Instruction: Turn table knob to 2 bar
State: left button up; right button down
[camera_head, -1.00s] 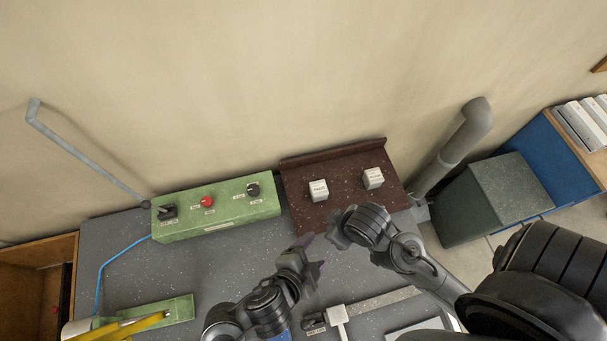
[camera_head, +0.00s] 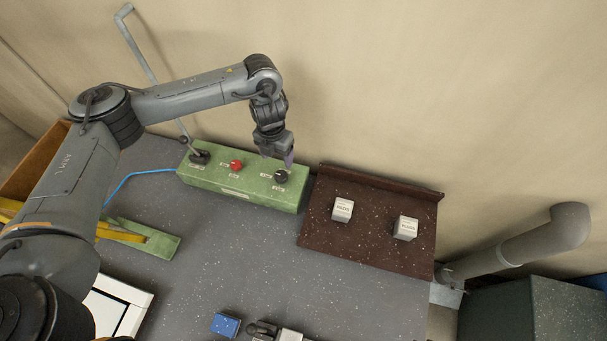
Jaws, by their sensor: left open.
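The green control box (camera_head: 235,193) stands at the back of the grey bench. At its right end is a black knob (camera_head: 281,177) with small white labels around it, too small to read. A red button (camera_head: 236,165) sits mid-box and a black switch (camera_head: 199,157) at its left end. My left gripper (camera_head: 277,160) points down just above and behind the black knob, with its jaws open. I cannot tell whether the fingers touch the knob. My right gripper is out of view.
A dark red speckled tray (camera_head: 372,248) holds two light cubes (camera_head: 342,210) to the right of the box. A blue block (camera_head: 225,325) and a clamp piece (camera_head: 263,331) lie at the front. A blue hose (camera_head: 135,177) runs from the box's left. The middle bench is clear.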

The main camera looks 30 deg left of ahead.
aim_at(281, 175)
pick_arm(q)
notch_tip(281, 175, down, 10)
jog(key=b, duration=0.3)
jog(key=shift+w+f, duration=0.1)
jog(key=shift+f, duration=0.1)
jog(key=c, duration=1.1)
jog(key=shift+o, duration=0.2)
jog(key=shift+r, duration=0.1)
